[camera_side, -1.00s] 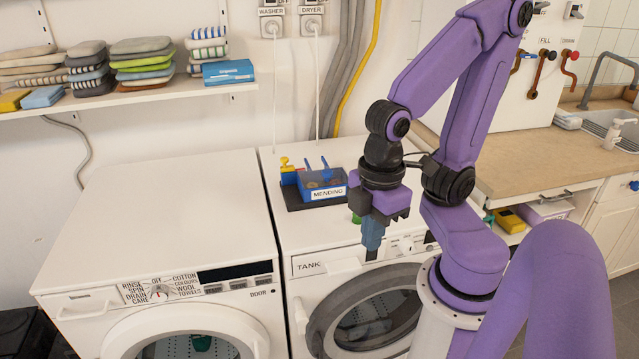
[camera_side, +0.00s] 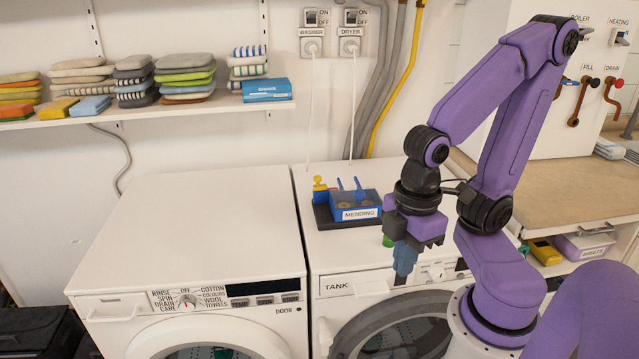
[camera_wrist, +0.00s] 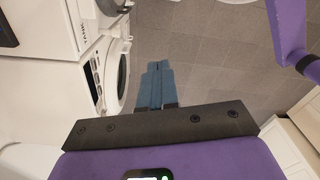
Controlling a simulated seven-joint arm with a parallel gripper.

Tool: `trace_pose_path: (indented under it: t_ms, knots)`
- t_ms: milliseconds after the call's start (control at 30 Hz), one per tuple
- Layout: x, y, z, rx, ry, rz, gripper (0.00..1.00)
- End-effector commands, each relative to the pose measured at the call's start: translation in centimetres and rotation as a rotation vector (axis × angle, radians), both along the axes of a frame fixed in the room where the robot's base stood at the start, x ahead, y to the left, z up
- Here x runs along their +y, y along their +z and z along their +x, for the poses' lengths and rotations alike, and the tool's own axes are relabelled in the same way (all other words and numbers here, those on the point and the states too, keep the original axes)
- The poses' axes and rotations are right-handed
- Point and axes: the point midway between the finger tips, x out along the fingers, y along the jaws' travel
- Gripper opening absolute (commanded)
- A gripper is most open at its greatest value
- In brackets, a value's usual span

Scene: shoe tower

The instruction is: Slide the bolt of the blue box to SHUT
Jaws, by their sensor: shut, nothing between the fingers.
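The blue box (camera_side: 368,201), with a white label reading MENDING, sits on a dark base on top of the right-hand machine in the side view. It looks clear-topped, with two blue upright pieces on it. A yellow knobbed piece (camera_side: 319,183) stands at its left end; whether this is the bolt, and where the bolt sits, is too small to tell. My gripper (camera_side: 403,270) points down at the machine's front edge, right of and nearer than the box, apart from it. Its blue fingers are shut and empty, as the wrist view (camera_wrist: 155,85) also shows.
The white machine top (camera_side: 318,250) is clear in front of the box. A wall stands behind with cords and pipes. The wrist view shows the grey floor (camera_wrist: 205,50) below.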

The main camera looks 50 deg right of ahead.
Motion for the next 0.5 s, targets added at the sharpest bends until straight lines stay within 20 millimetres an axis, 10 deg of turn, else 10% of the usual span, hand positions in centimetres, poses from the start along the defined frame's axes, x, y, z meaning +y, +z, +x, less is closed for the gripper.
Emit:
trace_pose_path:
  t_ms: [233, 500]
  knots:
    - [0.4, -0.1, 2.4, -0.017, 0.021, -0.068, 0.0]
    - [0.6, -0.4, 9.6, -0.049, 0.09, -0.288, 0.0]
